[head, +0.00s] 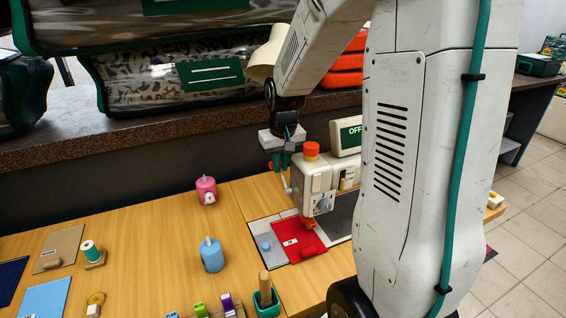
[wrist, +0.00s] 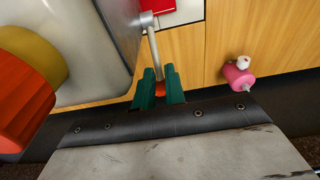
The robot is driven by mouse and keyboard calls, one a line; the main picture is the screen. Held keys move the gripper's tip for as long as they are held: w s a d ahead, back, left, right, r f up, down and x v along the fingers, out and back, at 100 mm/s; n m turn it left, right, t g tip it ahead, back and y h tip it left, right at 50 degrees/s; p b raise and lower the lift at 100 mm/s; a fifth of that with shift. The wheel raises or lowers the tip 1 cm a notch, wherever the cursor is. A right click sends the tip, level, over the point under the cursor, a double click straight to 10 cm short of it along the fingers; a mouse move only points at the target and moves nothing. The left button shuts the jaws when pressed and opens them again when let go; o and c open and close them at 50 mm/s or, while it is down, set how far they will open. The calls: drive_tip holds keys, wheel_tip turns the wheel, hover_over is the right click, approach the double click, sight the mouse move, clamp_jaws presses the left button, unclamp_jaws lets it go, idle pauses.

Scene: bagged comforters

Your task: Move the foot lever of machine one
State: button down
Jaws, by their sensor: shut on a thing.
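A white sewing machine (head: 318,186) stands on the wooden table, with an orange knob (head: 311,150) on top. It fills the upper left of the wrist view (wrist: 95,45). Its foot lever (wrist: 153,45) is a thin metal rod with an orange-red end (wrist: 160,89). My gripper (wrist: 158,92) has green fingers shut on that end, close beside the machine body. In the head view my gripper (head: 284,158) is at the machine's left side, and the lever is mostly hidden. I cannot read a machine number.
A red cloth (head: 299,240) lies under the needle. An OFF sign (head: 350,134) stands behind the machine. A pink bottle (head: 206,190) and a blue bottle (head: 211,254) stand to the left. Bagged comforters (head: 180,75) fill the shelf behind. My arm hides the machine's right side.

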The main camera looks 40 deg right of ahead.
drive_tip(key=shift+a+f, duration=0.2)
drive_tip(key=shift+a, duration=0.15)
drive_tip(key=c, duration=1.1)
unclamp_jaws()
drive_tip(key=shift+w+a, duration=0.1)
drive_tip(key=shift+a, duration=0.25)
drive_tip(key=shift+o, duration=0.5)
drive_tip(key=shift+d, duration=0.2)
drive_tip(key=shift+d+r, duration=0.1)
drive_tip(key=shift+d, duration=0.1)
drive_tip(key=shift+r, duration=0.1)
wheel_tip(320, 180, up, 8)
drive_tip(key=s, duration=0.1)
drive_tip(key=shift+a+f, duration=0.15)
drive_tip(key=shift+f, duration=0.05)
